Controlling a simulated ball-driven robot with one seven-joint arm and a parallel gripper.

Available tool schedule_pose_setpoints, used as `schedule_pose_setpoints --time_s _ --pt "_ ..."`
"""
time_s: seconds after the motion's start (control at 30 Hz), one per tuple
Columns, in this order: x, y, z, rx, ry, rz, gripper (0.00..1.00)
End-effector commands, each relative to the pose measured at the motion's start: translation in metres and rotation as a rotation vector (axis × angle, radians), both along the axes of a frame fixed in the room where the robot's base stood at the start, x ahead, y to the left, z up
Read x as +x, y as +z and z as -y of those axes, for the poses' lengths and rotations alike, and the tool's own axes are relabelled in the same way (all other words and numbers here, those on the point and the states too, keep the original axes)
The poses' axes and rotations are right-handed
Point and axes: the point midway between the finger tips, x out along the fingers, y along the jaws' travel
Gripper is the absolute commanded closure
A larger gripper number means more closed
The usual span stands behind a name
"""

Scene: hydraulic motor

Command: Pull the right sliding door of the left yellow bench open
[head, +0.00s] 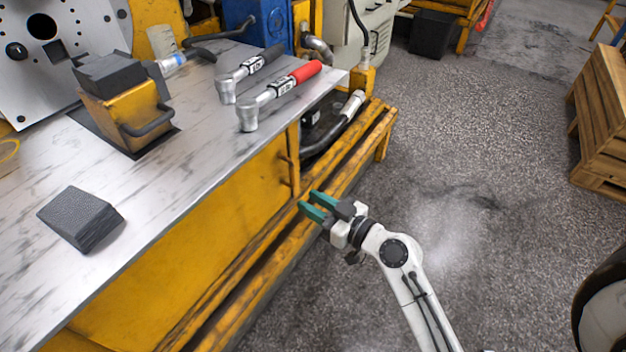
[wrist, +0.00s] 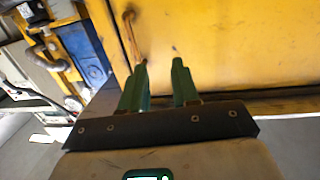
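The left yellow bench (head: 120,205) has a scratched grey metal top and a yellow front. The sliding door panel (head: 225,210) covers the visible front and looks shut; its seams are hard to make out. A thin upright bar handle (head: 289,168) sits near the panel's right end, and it also shows in the wrist view (wrist: 132,38). My gripper (head: 309,200) has two green fingers, open and empty, just in front of the bench's right end and below the handle. In the wrist view my gripper (wrist: 161,62) points at the yellow panel (wrist: 215,45), with the handle beyond the left fingertip.
A slatted wooden ledge (head: 255,275) runs low along the bench front. Hammer-like tools with black and red (head: 305,72) grips, a yellow block with a handle (head: 130,110) and a dark block (head: 80,218) lie on top.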

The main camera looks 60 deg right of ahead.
Motion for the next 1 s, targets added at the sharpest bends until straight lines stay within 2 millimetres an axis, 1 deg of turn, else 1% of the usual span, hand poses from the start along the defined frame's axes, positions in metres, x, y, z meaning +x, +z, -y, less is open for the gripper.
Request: schedule_pose_setpoints --time_s 0.03,0.13,0.27,0.37,0.7,0.8,0.9,1.0 --pt "-0.001 -0.01 0.007 -0.004 -0.025 0.022 0.7" --pt "-0.003 -0.01 0.015 -0.01 -0.057 0.05 0.7" --pt "0.001 -0.008 0.019 -0.013 -0.07 0.062 0.7" --pt "0.011 -0.006 0.021 -0.013 -0.07 0.063 0.7" --pt "0.071 -0.006 0.031 -0.014 -0.068 0.061 0.7" --pt "0.085 -0.007 0.033 -0.014 -0.068 0.061 0.7" --pt "0.095 -0.007 0.034 -0.013 -0.067 0.06 0.7" --pt "0.101 -0.008 0.035 -0.013 -0.068 0.059 0.7"
